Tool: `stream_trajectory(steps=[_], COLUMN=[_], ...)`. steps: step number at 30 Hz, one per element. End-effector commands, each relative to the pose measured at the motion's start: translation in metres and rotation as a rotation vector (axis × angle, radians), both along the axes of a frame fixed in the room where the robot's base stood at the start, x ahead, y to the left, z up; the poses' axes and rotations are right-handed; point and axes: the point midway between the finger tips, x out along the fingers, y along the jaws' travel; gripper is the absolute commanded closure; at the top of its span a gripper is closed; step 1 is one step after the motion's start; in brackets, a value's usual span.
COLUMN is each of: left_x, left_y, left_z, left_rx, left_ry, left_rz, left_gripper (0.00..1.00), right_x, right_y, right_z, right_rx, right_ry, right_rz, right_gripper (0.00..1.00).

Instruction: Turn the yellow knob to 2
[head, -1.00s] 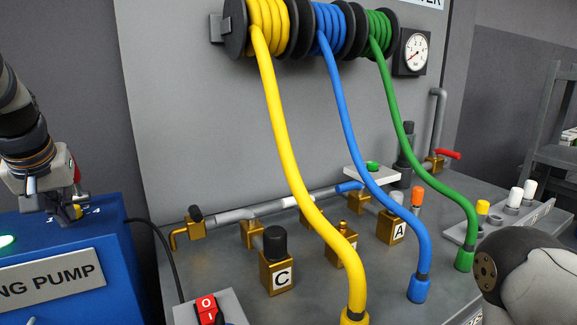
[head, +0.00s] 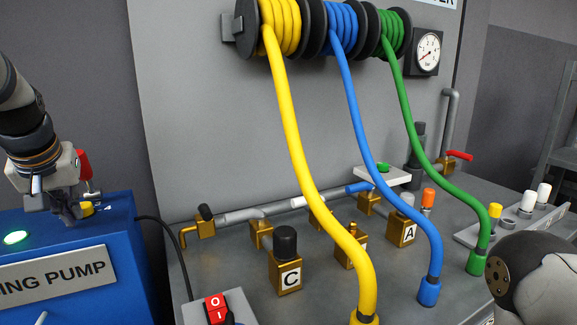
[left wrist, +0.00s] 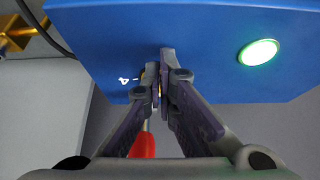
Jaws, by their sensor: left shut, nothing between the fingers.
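The yellow knob (head: 87,209) sits on top of the blue pump box (head: 115,212) at the left of the head view, with white marks beside it. My left gripper (head: 68,216) is just left of the knob, pointing down, shut and empty. In the left wrist view the shut fingers (left wrist: 160,78) cover most of the knob, and a white "4" mark (left wrist: 125,81) shows to their left. I cannot tell whether the fingers touch the knob, or where its pointer is. My right gripper is out of view.
A green lamp (head: 16,237) glows on the box. A red-handled part (head: 84,164) is close behind my left gripper. A bench with yellow (head: 298,150), blue (head: 352,115) and green (head: 408,115) hoses stands to the right. A red switch (head: 216,309) is in front.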

Motion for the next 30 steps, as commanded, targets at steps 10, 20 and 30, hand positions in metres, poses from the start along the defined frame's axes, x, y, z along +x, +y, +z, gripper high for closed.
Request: stream_trajectory(steps=[10,20,30], left_x=[0.001,0.001,0.010], left_y=[0.000,0.000,-0.008], left_z=[0.054,0.059,0.056], left_rx=[0.002,0.002,0.000], left_ry=[-0.008,-0.004,-0.002], left_rz=[-0.001,0.000,0.000], left_gripper=[1.00,1.00,1.00], right_x=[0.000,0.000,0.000], right_y=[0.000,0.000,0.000], right_z=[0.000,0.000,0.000], right_rx=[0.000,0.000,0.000], right_ry=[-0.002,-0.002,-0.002], right_rz=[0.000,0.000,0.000], right_gripper=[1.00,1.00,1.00])
